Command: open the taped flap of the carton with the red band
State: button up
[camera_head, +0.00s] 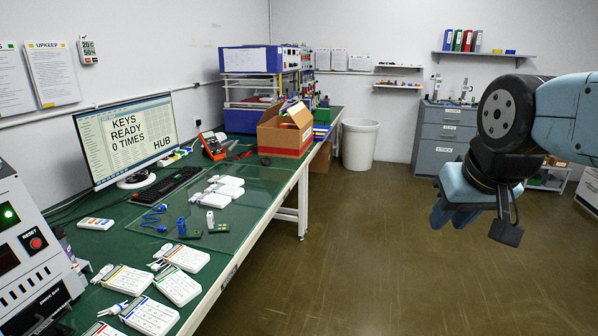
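The brown carton (283,142) stands on the green worktable toward its far end, with a red band around its lower part. Tan panels rise at its top, and something reddish and light-coloured shows between them. The flap's tape and how far the flap is open are too small to make out. My gripper (453,212) hangs at the right, over the floor and well apart from the carton and the table. Its blue fingers point down and to the left, and I see nothing held in them. The gap between their tips is unclear at this angle.
The worktable (258,196) holds white keypads (177,286), a monitor (128,140), a keyboard (166,186) and a red-orange device (213,147) left of the carton. A white bin (359,140) and grey drawers (441,137) stand behind. The floor between table and arm is clear.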

aim_at(301, 116)
jog(key=u, duration=0.2)
jog(key=i, duration=2.3)
jog(key=u, duration=0.3)
jog(key=i, duration=1.4)
jog(key=u, duration=0.1)
